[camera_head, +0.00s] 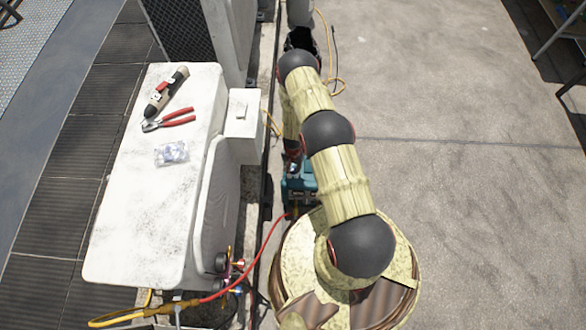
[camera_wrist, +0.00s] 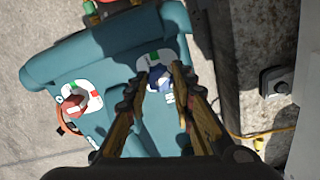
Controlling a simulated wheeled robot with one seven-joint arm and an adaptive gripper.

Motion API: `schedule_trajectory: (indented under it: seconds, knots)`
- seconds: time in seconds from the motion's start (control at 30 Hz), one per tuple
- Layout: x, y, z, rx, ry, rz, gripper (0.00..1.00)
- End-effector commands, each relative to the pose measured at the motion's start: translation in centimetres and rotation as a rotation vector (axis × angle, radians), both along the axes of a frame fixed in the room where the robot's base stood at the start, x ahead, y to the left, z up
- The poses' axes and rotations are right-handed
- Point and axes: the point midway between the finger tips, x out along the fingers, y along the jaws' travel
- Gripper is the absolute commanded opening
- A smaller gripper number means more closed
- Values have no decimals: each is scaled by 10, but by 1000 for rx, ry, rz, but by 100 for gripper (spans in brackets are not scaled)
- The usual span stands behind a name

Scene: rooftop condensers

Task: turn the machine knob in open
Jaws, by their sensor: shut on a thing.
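The teal machine (camera_wrist: 105,70) fills much of the wrist view. It also shows in the head view (camera_head: 300,187), partly hidden behind my arm. On its face are a red knob (camera_wrist: 72,101) at the left and a blue knob (camera_wrist: 159,78) at the right, each on a white plate with red and green marks. My gripper (camera_wrist: 160,74) is shut on the blue knob, with one finger on each side of it. The red knob is clear of my fingers. My gripper is hidden by my arm in the head view.
A white condenser unit (camera_head: 110,215) stands left of the machine, with red-handled pliers (camera_head: 172,119), a tool (camera_head: 166,92) and a small plastic bag (camera_head: 172,153) on top. A red hose (camera_head: 255,258) runs close by. Open concrete floor (camera_head: 460,220) lies to the right.

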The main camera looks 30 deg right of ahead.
Motion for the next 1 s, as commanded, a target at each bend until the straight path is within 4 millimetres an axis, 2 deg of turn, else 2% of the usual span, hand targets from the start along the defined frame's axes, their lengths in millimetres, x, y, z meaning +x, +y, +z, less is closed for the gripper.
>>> schedule_trajectory:
  seconds: [0.7,1.0]
  knots:
    - [0,0,0,0,0,674,0]
    - [0,0,0,0,1,891,0]
